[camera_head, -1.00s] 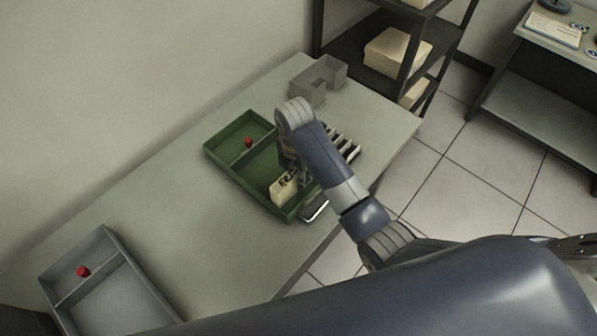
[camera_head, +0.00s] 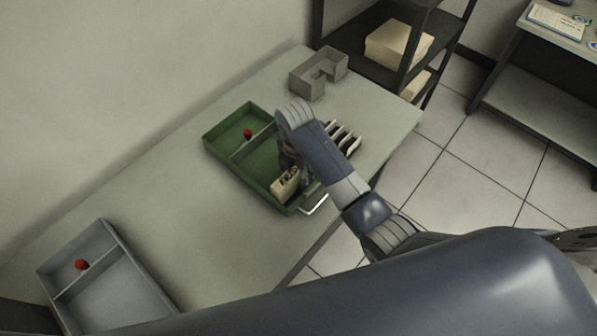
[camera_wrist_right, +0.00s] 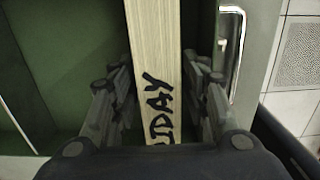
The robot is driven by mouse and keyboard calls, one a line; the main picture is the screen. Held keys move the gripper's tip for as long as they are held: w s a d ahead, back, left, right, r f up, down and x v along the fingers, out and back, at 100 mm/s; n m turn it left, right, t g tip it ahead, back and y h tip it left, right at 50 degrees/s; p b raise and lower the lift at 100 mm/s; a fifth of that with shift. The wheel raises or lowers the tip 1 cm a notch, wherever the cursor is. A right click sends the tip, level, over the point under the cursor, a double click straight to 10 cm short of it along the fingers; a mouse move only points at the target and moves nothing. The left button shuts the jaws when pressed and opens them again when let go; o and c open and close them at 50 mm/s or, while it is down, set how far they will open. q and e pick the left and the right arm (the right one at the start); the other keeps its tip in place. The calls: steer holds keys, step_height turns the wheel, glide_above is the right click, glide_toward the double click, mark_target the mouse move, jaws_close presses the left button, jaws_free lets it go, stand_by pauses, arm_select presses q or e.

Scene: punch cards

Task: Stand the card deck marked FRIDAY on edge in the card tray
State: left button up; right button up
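The card deck (camera_head: 284,185) is pale and stands in the front compartment of a green tray (camera_head: 213,150), near its handle side. In the right wrist view the deck (camera_wrist_right: 155,55) shows a long narrow face with black letters ending in DAY; the rest of the word is hidden. My right gripper (camera_wrist_right: 160,95) reaches down over the deck, one finger on each side. Narrow gaps show between fingers and deck, so it looks slightly open. In the head view my right arm covers the fingers. My left gripper is not in view.
The green tray has a divider with a red knob (camera_head: 248,133) and a metal handle (camera_head: 315,205). Several upright plates (camera_head: 345,138) stand behind my arm. A grey divided tray (camera_head: 140,262) lies at the left, a grey open holder (camera_head: 318,75) at the back. The table (camera_head: 200,225) between is clear.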

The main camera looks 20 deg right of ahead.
steer(key=shift+r, duration=0.1)
steer(key=r, duration=1)
steer(key=shift+w+a+r, duration=0.1)
steer(key=shift+a+r, duration=0.15)
steer(key=shift+r, duration=0.15)
steer(key=shift+s+r, duration=0.25)
steer(key=shift+r, duration=0.25)
